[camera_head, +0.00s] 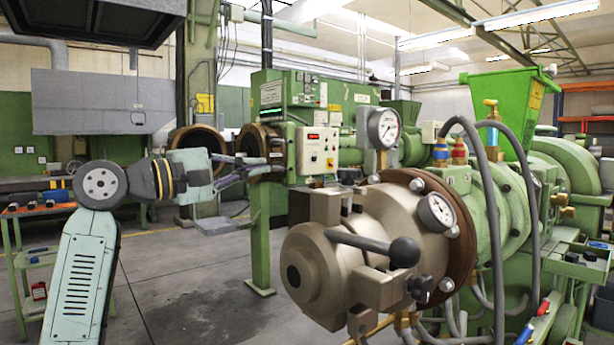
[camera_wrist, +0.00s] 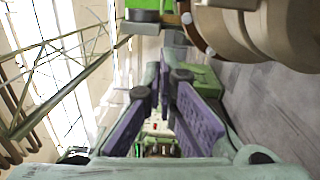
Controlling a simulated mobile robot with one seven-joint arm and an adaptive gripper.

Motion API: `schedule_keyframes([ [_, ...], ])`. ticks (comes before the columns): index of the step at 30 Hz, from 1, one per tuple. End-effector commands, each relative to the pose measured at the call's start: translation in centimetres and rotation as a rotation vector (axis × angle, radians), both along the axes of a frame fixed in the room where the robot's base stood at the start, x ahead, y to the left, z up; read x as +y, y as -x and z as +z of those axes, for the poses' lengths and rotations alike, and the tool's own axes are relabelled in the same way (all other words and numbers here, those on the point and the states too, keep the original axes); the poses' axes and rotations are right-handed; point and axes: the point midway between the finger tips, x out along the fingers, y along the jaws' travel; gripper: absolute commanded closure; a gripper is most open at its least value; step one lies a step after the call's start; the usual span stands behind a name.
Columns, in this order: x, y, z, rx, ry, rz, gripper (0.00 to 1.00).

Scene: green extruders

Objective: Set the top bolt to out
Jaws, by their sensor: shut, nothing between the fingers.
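The bare metal extruder head (camera_head: 330,262) fills the lower right of the head view, with a lever ending in a dark ball knob (camera_head: 404,252). A block-like clamp (camera_head: 325,206) sits on top of the head. Bolt heads ring its brown flange, one near the top (camera_head: 417,184); I cannot tell for sure which is the top bolt or its setting. My gripper (camera_head: 268,168) is shut and empty, left of the head and apart from it. Its purple fingers also show in the wrist view (camera_wrist: 165,84), where the rounded metal head (camera_wrist: 285,30) is at the upper right.
A green machine with a control box (camera_head: 317,151) stands behind my gripper. Pressure gauges (camera_head: 384,127) and grey hoses (camera_head: 478,170) are around the extruder. A green workbench (camera_head: 35,255) is at the left. The floor (camera_head: 190,285) between bench and extruder is clear.

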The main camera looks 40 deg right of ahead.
Motion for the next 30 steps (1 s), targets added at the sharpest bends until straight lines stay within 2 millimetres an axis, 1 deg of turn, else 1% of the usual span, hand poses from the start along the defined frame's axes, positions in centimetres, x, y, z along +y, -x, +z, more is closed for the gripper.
schedule_keyframes([
  [1, -0.7, -0.2, -0.5, -0.026, -0.033, 0.006, 1.00],
  [4, -1.6, -0.6, -1.2, -0.056, -0.071, 0.014, 1.00],
  [8, -2.7, -0.7, -1.3, -0.062, -0.080, 0.015, 1.00],
  [11, -4.3, -0.7, -1.2, -0.060, -0.078, 0.013, 1.00],
  [18, -9.5, -0.9, -1.0, -0.058, -0.076, 0.011, 1.00],
  [22, -12.0, -1.0, -1.1, -0.057, -0.076, 0.012, 1.00],
  [24, -12.1, 0.4, -1.2, -0.062, -0.074, 0.011, 1.00],
  [30, -12.6, 2.3, -1.3, -0.058, -0.075, 0.013, 1.00],
])
